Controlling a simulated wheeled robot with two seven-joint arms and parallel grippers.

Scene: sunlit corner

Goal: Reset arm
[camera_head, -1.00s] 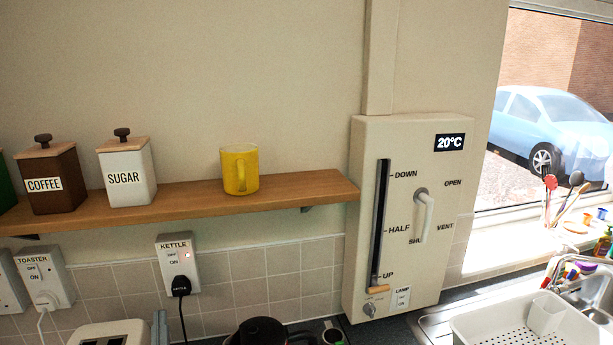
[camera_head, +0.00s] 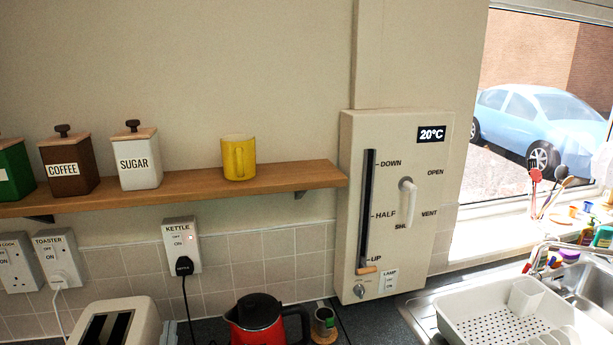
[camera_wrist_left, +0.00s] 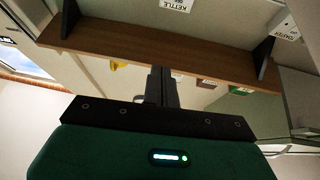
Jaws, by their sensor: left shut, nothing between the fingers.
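My left gripper (camera_wrist_left: 162,88) shows in the left wrist view, with its dark fingers together and nothing between them. Its green and black housing fills the lower part of that view. Beyond the fingers is the wooden shelf (camera_wrist_left: 180,52), with its dark brackets. I cannot tell whether the fingers touch the shelf. In the head view the shelf (camera_head: 200,184) runs along the wall, and neither gripper can be made out there. My right gripper is not in view.
On the shelf stand a yellow mug (camera_head: 238,158), a sugar canister (camera_head: 138,160) and a coffee canister (camera_head: 70,165). Below are a toaster (camera_head: 140,315) and a red kettle (camera_head: 262,320). A wall panel (camera_head: 390,210) and a white dish rack (camera_head: 470,318) are to the right.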

